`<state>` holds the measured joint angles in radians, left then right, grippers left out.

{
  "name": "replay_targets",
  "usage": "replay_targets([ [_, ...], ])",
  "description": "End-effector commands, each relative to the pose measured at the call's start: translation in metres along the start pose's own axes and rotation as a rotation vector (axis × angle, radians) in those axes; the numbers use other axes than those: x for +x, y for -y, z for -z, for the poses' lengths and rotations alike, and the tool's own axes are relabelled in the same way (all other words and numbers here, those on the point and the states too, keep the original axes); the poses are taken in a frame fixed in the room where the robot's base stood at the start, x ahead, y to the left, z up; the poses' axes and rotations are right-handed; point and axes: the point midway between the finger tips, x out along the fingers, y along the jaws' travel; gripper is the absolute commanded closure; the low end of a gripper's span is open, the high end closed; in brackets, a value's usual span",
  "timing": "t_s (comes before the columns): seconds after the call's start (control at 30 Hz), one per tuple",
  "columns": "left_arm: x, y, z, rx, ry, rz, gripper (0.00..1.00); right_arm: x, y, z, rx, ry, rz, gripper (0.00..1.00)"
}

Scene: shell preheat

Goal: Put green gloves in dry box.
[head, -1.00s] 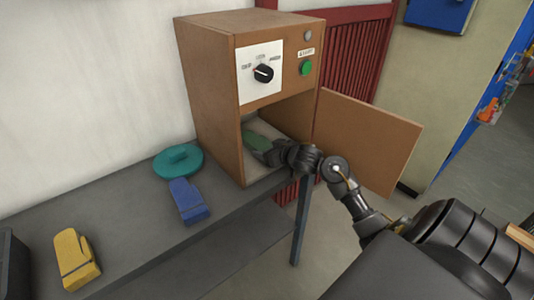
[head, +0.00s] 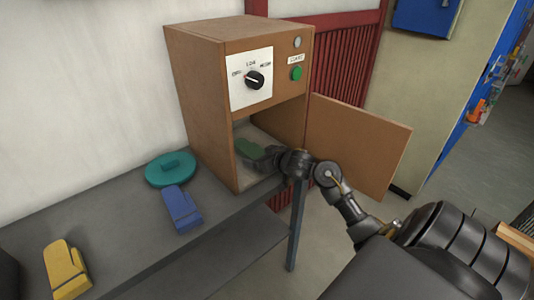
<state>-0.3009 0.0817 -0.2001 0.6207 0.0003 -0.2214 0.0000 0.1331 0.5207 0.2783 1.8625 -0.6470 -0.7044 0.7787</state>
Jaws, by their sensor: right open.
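The dry box (head: 205,105) is a brown wooden cabinet at the back of the grey bench, with a dial and a green button on its front. Its door (head: 358,145) stands open to the right. A green glove (head: 250,149) is inside the lower compartment. My right gripper (head: 262,160) reaches into the opening, right by the glove, and is open. Its fingertips are dark and partly hard to make out, so I cannot tell if they touch the glove. My left gripper is not in view.
A dark object's edge shows at the far left. The bench between the blue and yellow gloves is clear.

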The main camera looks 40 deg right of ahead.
Motion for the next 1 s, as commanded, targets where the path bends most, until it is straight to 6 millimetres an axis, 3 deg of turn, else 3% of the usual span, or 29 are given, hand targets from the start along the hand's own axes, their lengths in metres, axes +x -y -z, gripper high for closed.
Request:
replay_targets([
  [0.53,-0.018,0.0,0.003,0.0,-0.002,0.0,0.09,-0.102,0.0,0.0,-0.004,0.002,0.0,0.13],
  [0.7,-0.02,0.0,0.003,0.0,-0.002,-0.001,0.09,-0.116,0.0,-0.001,-0.001,0.002,0.0,0.13],
  [1.0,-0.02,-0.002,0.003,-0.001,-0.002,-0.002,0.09,-0.119,0.0,0.0,0.0,0.001,0.0,0.13],
])
